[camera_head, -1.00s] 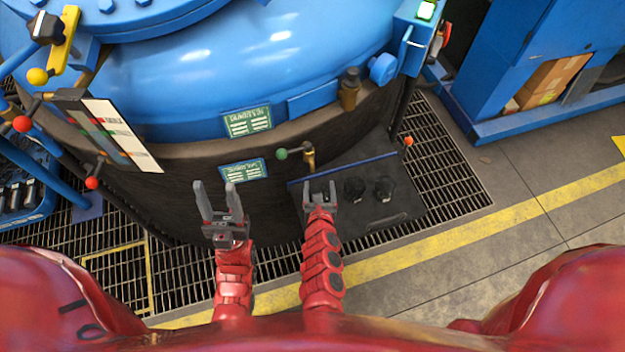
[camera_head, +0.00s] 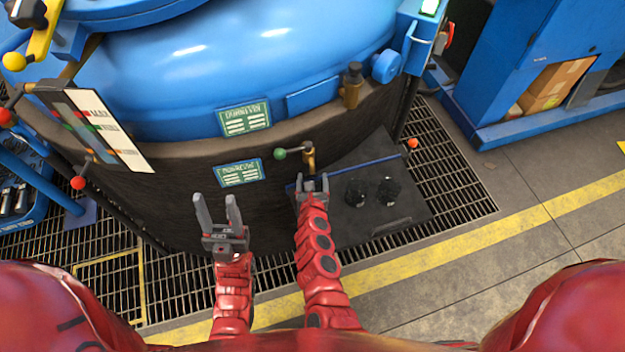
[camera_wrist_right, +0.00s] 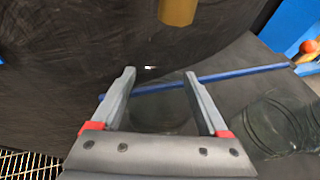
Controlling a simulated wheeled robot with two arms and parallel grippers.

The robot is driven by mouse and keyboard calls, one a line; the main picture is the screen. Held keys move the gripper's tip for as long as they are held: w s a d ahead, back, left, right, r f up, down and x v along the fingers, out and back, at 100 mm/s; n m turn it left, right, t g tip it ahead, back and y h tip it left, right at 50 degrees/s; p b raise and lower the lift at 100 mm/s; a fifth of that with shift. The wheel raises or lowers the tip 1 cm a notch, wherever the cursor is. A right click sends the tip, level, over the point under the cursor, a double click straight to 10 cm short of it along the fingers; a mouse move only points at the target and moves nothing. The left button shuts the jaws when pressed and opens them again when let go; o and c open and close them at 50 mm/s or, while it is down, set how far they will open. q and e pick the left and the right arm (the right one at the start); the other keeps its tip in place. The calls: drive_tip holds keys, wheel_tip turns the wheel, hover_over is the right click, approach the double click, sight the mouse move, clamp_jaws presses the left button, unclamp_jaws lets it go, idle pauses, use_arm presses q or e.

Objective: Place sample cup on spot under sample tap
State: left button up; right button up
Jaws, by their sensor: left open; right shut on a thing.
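The sample tap (camera_head: 309,158) is a brass fitting with a green ball handle on the dark furnace wall. Its spout (camera_wrist_right: 178,10) shows at the top of the right wrist view. My right gripper (camera_head: 312,182) is shut on a clear, dark-looking sample cup (camera_wrist_right: 160,118), close in front of and below the tap. The cup is hard to make out in the head view, and I cannot tell whether it touches the surface below. The spot under the tap is not clearly visible. My left gripper (camera_head: 215,198) is open and empty, left of the right one.
A dark shelf (camera_head: 400,222) with a blue back edge holds two more dark cups (camera_head: 356,192) (camera_head: 388,191), right of my right gripper. A red-orange knob (camera_head: 412,143) stands beyond its right corner. Floor grating surrounds the furnace base.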

drive_tip(key=shift+f, duration=0.25)
drive_tip(key=o, duration=1.4)
drive_tip(key=shift+c, duration=0.2)
drive_tip(key=shift+r, duration=0.15)
drive_tip(key=shift+r+p, duration=0.3)
drive_tip(key=p+v, duration=0.2)
drive_tip(key=v, duration=0.8)
drive_tip(key=shift+s, duration=0.4)
drive_tip(key=shift+s+r+p, duration=0.25)
drive_tip(key=shift+s+p, duration=0.05)
drive_tip(key=shift+s, duration=0.2)
